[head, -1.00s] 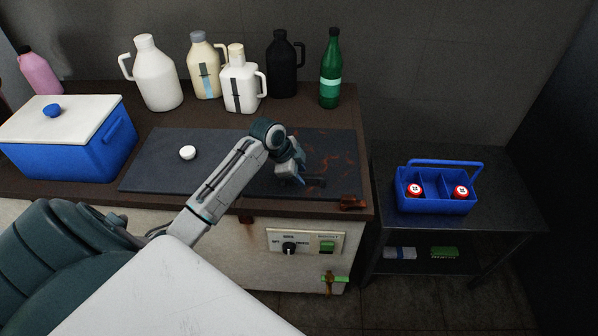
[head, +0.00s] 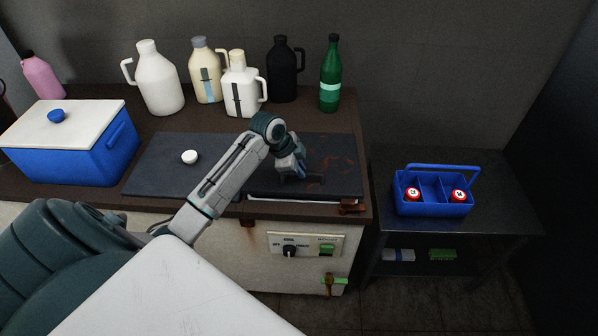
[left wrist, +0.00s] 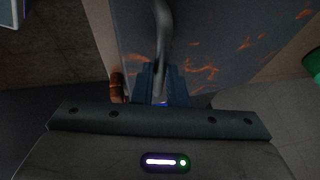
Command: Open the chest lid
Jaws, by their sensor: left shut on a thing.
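The chest lid (head: 335,160) is a dark grey slab with rust-coloured patches, set in the brown top of the chest (head: 215,228). Its front edge stands slightly raised, and a pale strip shows under it at the right. My left gripper (head: 298,174) is over the front right part of the lid, shut on the lid's handle. The left wrist view shows the grey handle (left wrist: 164,40) between the fingers (left wrist: 160,82), with the rusty lid surface beyond. The handle is partly hidden by the gripper in the head view. My right gripper is not in view.
A small white knob or cap (head: 190,157) sits on the lid's left part. A blue cooler (head: 75,155) stands left; jugs and a green bottle (head: 330,80) line the back. A side table at right holds a blue caddy (head: 432,208). A rusty latch (head: 351,207) is at the front right corner.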

